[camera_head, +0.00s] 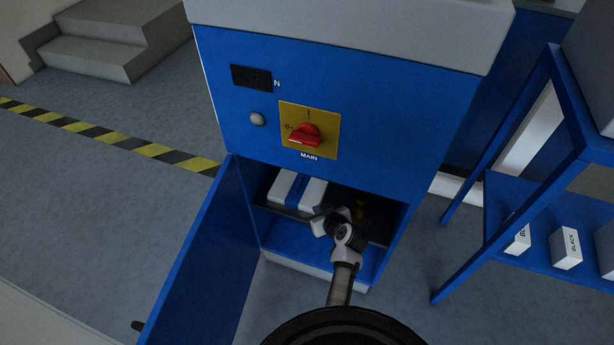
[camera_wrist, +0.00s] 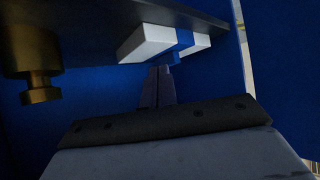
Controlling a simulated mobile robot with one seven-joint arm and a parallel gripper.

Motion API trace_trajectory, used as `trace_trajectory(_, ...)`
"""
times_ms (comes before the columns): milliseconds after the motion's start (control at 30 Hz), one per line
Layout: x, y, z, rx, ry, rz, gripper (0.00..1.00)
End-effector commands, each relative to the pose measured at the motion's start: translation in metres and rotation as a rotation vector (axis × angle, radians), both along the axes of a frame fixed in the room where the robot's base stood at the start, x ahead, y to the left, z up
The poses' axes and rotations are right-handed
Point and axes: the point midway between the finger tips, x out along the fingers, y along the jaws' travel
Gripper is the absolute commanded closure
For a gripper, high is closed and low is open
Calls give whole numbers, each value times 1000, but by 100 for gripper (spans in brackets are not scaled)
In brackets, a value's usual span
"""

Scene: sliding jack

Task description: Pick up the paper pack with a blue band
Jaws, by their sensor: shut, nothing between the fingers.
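The paper pack (camera_head: 290,187), white with a blue band, lies on the dark shelf inside the open blue cabinet. In the wrist view the pack (camera_wrist: 146,42) shows its white side and blue band beyond my fingers, against the dark shelf. My gripper (camera_head: 324,217) is at the cabinet opening, just right of and in front of the pack in the head view. In the wrist view my gripper (camera_wrist: 158,70) has its fingers together and empty, with the tips near the band. I cannot tell whether they touch it. My arm hides part of the shelf.
The cabinet door (camera_head: 205,260) stands open at the left. A brass-coloured part (camera_wrist: 37,65) is beside the pack in the wrist view. A red main switch (camera_head: 305,135) is above the opening. A blue rack (camera_head: 545,225) with white boxes stands at the right.

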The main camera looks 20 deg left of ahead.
Motion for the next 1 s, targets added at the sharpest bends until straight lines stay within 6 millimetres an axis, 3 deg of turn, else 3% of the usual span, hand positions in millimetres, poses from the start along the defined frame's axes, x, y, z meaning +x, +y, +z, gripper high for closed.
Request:
trace_trajectory(167, 13, 12, 1, -1, 2, 3, 100)
trace_trajectory(700, 87, 81, 1, -2, 1, 3, 100)
trace_trajectory(833, 86, 81, -14, 1, 4, -1, 100)
trace_trajectory(1000, 86, 81, -18, 0, 3, 0, 100)
